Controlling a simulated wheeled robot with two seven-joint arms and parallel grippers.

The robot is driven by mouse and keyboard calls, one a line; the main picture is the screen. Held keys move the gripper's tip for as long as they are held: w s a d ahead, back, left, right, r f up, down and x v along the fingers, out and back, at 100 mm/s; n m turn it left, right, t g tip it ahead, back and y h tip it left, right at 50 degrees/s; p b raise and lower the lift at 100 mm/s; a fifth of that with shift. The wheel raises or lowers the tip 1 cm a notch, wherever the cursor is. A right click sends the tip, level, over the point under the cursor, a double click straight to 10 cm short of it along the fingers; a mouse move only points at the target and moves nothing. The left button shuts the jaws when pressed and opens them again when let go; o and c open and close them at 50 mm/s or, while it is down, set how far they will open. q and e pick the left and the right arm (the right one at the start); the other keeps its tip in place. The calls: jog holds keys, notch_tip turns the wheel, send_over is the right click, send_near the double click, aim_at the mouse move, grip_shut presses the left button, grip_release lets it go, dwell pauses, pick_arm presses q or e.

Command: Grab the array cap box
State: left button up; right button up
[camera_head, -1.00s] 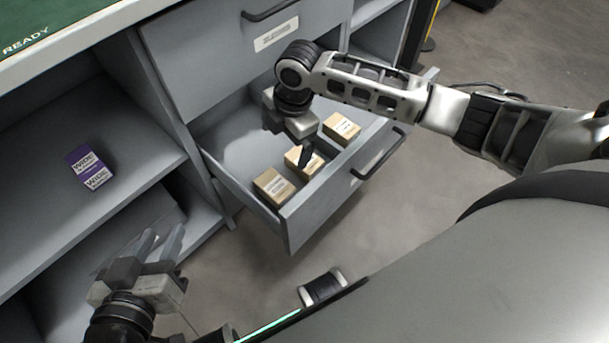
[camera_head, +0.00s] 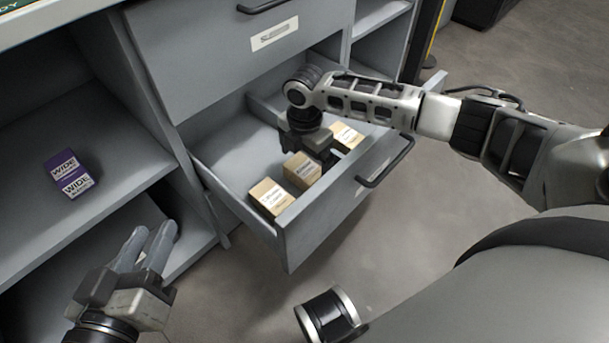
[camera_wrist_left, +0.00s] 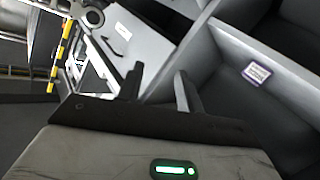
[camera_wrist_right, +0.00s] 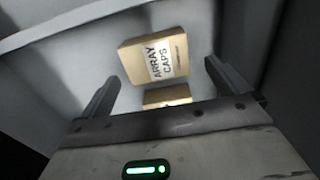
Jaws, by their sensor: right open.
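A tan box labelled "ARRAY CAPS" (camera_wrist_right: 158,55) shows in the right wrist view, just ahead of my open right gripper (camera_wrist_right: 160,76). A second tan box (camera_wrist_right: 167,97) shows partly behind the gripper's body. In the head view the open drawer (camera_head: 290,243) holds three tan boxes: a near one (camera_head: 270,197), a middle one (camera_head: 302,171) and a far one (camera_head: 346,136). I cannot tell which of these is the array caps. My right gripper is above the drawer by the middle and far boxes, its fingers hidden there. My left gripper (camera_head: 150,238) is open and empty, before the shelves.
A closed drawer (camera_head: 240,55) is above. The rear part of the open drawer is bare.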

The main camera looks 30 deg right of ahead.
aim_at(305, 167)
jog(key=f+b, duration=0.1)
jog(key=f, duration=0.1)
jog(key=f+b, duration=0.1)
jog(key=f, duration=0.1)
jog(key=shift+w+d+f+b, duration=0.1)
jog(key=shift+w+b, duration=0.2)
jog(key=shift+f, duration=0.5)
jog(key=c, duration=0.9)
pick_arm(q)
jog(key=shift+d+r+n+t+h, duration=0.4)
jog(key=shift+r+n+h, duration=0.1)
jog(key=shift+r+h, duration=0.1)
pick_arm(e)
jog(key=shift+r, duration=0.1)
